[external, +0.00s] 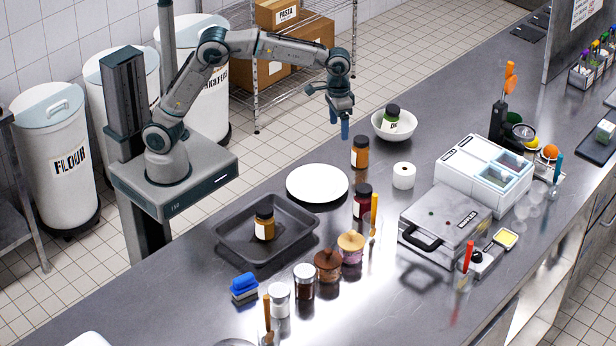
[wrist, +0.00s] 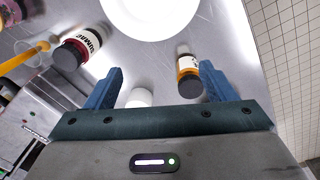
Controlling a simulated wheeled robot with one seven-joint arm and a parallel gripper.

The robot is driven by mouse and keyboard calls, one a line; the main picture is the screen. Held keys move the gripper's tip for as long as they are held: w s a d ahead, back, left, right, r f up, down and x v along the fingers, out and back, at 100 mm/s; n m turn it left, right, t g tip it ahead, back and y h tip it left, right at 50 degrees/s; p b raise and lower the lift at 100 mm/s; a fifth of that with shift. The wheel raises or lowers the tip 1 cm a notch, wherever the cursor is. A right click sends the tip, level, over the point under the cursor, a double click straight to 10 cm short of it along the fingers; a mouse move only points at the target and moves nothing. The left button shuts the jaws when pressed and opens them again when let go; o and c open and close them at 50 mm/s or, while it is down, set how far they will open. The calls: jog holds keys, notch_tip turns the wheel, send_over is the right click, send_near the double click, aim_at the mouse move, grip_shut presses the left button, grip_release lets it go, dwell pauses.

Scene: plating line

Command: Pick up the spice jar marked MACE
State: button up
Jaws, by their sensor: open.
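No label reading MACE can be made out. An orange spice jar with a black lid (external: 360,152) stands on the counter between the plate and the bowl; it also shows in the wrist view (wrist: 189,78), its label too small to read. Another amber jar (external: 264,224) stands in the dark tray. A dark red jar (external: 362,201) reads SUMAC in the wrist view (wrist: 82,47). A green-labelled jar (external: 391,118) is in the white bowl (external: 408,131). My gripper (external: 339,127) is open and empty above the counter; in the wrist view (wrist: 160,73) the orange jar is near its right finger.
A white roll (external: 403,176) stands close to the orange jar. A wooden-lidded jar (external: 327,266), a press (external: 440,218) and a white container unit (external: 462,185) stand nearby.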

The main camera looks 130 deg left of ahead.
aim_at(361, 148)
jog(key=a+n+p, duration=0.2)
jog(key=a+n, duration=0.1)
jog(key=a, duration=0.8)
jog(key=shift+g, duration=0.3)
jog(key=f, duration=0.4)
jog(key=f+p, duration=0.1)
jog(key=f, duration=0.3)
jog(key=shift+d+f, duration=0.2)
jog(key=shift+f, duration=0.05)
jog(key=shift+w+d+f+p, duration=0.15)
jog(key=shift+f+p, duration=0.3)
jog(key=shift+f, duration=1)
jog(key=shift+w+a+f+p, duration=0.1)
jog(key=shift+f+p, duration=0.3)
jog(key=shift+f, duration=1.05)
jog(key=c, duration=1.2)
